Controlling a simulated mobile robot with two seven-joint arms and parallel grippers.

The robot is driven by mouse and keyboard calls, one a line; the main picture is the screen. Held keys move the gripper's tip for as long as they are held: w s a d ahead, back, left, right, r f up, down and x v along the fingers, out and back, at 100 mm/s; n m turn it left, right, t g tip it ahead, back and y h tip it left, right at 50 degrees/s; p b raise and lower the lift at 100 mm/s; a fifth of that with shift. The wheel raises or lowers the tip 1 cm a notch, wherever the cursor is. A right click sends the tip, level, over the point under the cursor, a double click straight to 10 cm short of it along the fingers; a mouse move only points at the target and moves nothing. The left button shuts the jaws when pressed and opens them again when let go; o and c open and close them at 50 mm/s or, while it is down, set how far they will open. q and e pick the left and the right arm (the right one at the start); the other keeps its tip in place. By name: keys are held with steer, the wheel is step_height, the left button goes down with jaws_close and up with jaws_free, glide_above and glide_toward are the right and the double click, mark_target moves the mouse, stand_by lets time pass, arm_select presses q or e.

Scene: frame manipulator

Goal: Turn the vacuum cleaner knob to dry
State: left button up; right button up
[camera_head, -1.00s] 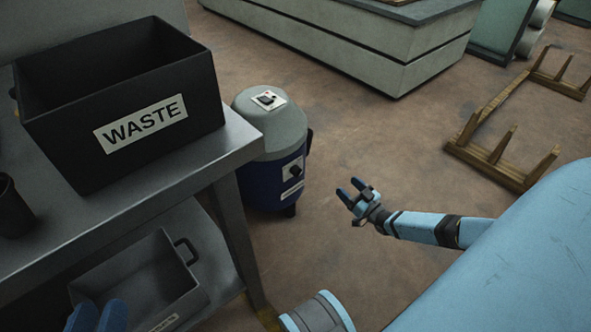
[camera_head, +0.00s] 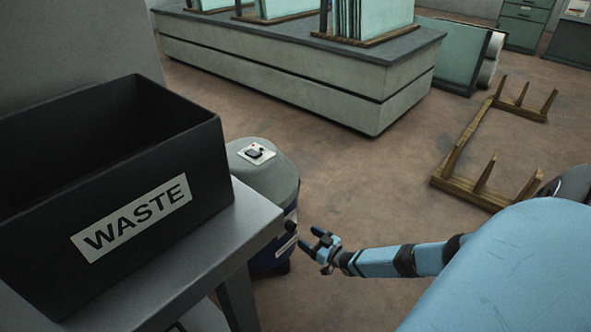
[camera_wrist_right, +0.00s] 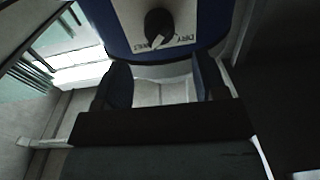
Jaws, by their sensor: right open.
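The vacuum cleaner (camera_head: 272,184) is a grey-topped, blue-bodied canister on the floor, partly hidden by the bench. Its black knob (camera_wrist_right: 159,24) sits on a white plate (camera_wrist_right: 183,14) at the top of the right wrist view, with lettering including DRY below it. A light mark on the knob points downward, left of the DRY lettering. My right gripper (camera_head: 318,243) is open and empty, close to the right of the knob side of the cleaner. In the right wrist view its two fingers (camera_wrist_right: 160,66) are apart, below the knob and not around it. My left gripper is not in view.
A black WASTE bin (camera_head: 205,165) stands on the grey bench (camera_head: 215,245), whose corner overhangs near the cleaner. A switch plate (camera_head: 256,153) is on the cleaner's top. Open floor lies to the right, with a wooden rack (camera_head: 466,190) and a long cabinet (camera_head: 290,80) beyond.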

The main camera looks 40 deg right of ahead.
mark_target(291, 227)
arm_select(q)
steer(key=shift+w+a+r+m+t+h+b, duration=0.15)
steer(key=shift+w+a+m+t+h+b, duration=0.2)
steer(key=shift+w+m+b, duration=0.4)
arm_select(e)
steer(key=w, duration=0.6)
steer(key=shift+a, duration=0.4)
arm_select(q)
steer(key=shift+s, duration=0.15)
arm_select(e)
steer(key=shift+c, duration=0.5)
steer(key=c, duration=0.8)
steer(key=shift+c, duration=0.2)
